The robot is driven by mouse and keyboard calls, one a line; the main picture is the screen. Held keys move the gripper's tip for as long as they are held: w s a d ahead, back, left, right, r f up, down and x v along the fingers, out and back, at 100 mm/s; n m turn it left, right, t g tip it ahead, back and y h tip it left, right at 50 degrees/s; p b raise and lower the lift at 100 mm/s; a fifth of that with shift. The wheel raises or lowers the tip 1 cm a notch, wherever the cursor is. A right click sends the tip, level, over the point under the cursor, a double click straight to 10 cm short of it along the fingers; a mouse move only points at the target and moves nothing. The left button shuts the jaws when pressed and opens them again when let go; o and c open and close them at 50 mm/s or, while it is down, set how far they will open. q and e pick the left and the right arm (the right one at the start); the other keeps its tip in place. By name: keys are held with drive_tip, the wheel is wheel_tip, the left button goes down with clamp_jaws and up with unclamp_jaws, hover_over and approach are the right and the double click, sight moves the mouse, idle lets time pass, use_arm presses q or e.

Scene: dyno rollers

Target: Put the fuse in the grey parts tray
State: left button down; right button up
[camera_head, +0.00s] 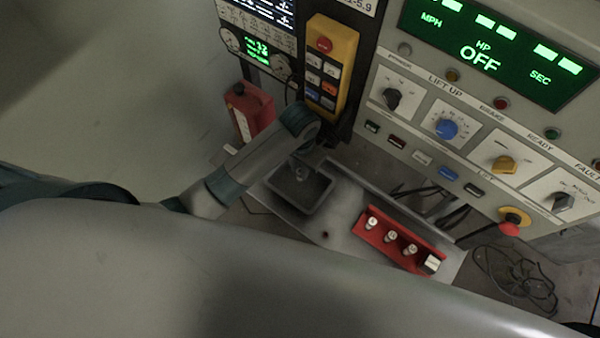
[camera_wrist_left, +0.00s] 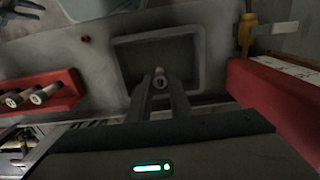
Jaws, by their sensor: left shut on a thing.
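My left gripper (camera_head: 299,172) reaches down over the grey parts tray (camera_head: 310,208) on the metal shelf. In the left wrist view, the fingers (camera_wrist_left: 160,88) are shut on the fuse (camera_wrist_left: 159,77), whose round end shows between the fingertips. The fuse sits in front of the tray (camera_wrist_left: 190,37) there, within its outline. I cannot tell whether the fuse touches the tray floor. The tray looks otherwise empty. My right gripper is in neither view.
A red fuse holder (camera_head: 375,237) with several fuses stands on the shelf (camera_head: 338,212), right of the tray. A red box (camera_head: 258,112) stands left of my gripper. A yellow pendant (camera_head: 337,45) and the control panel (camera_head: 430,118) rise behind.

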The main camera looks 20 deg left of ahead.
use_arm(q)
drive_tip(key=shift+f, duration=0.2)
drive_tip(key=shift+f+p, duration=0.5)
drive_tip(key=shift+f, duration=1.55)
drive_tip(key=c, duration=1.6)
unclamp_jaws()
drive_tip(key=shift+r, duration=0.1)
wheel_tip(320, 180, up, 9)
drive_tip(key=b, duration=0.2)
drive_tip(key=shift+b, duration=0.4)
drive_tip(key=shift+r+p, duration=0.55)
drive_tip(key=shift+r, duration=0.3)
drive_tip(key=shift+r+p, duration=0.4)
drive_tip(key=shift+r, duration=0.2)
